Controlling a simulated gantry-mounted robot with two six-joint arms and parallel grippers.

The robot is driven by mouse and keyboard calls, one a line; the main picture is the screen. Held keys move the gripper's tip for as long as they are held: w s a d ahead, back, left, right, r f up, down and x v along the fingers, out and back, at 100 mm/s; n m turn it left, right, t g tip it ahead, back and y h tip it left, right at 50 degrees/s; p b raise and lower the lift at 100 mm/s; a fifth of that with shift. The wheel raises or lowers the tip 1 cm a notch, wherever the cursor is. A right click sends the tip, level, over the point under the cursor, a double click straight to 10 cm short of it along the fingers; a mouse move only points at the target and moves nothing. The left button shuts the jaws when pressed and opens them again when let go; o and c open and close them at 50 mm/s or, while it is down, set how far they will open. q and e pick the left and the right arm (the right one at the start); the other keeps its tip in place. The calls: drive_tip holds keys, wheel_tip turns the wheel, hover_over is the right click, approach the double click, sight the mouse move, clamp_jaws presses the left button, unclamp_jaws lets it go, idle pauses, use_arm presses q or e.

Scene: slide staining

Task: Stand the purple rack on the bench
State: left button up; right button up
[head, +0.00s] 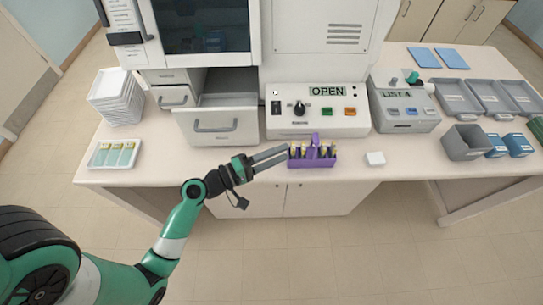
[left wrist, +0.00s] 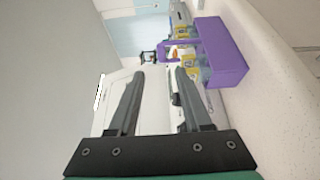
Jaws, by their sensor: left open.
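The purple rack (head: 318,162) is upright at the front edge of the bench (head: 230,170), with its handle up and several yellow-labelled slides in it. It appears to rest on the bench top. In the left wrist view the rack (left wrist: 228,55) shows sideways at the upper right, its handle beyond the fingertips. My left gripper (head: 286,153) is open, its fingertips just left of the rack. In the left wrist view my left gripper (left wrist: 160,74) has nothing between its fingers. Whether the fingertips touch the rack cannot be told. My right gripper is not in view.
A white machine with a control panel (head: 318,118) stands behind the rack, and an open drawer (head: 217,125) is behind left. A slide tray (head: 114,154) sits at left. Bench between tray and rack is mostly clear.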

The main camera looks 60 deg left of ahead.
use_arm(q)
drive_tip(key=shift+s+a, duration=0.1)
drive_tip(key=shift+s, duration=1.1)
drive_tip(key=w+d+r+m+t+h, duration=0.1)
drive_tip(key=w+d+r+m, duration=0.3)
drive_tip(key=r, duration=0.6)
drive_tip(key=w+d+r+m+t+h, duration=0.1)
drive_tip(key=w+d+r+m+t, duration=0.15)
drive_tip(key=r+m, duration=0.55)
drive_tip(key=w+d+r+m+t+h, duration=0.15)
drive_tip(key=w+r+m, duration=0.25)
drive_tip(key=r, duration=0.8)
drive_tip(key=s+d+r+m+t+y, duration=0.1)
drive_tip(key=s+r, duration=0.3)
drive_tip(key=r, duration=0.5)
drive_tip(key=s+d+r+m+t+y, duration=0.1)
drive_tip(key=s+d+r+t, duration=0.2)
drive_tip(key=r, duration=0.6)
drive_tip(key=shift+s+d+r, duration=0.25)
drive_tip(key=shift+s+d, duration=0.1)
drive_tip(key=shift+d, duration=0.2)
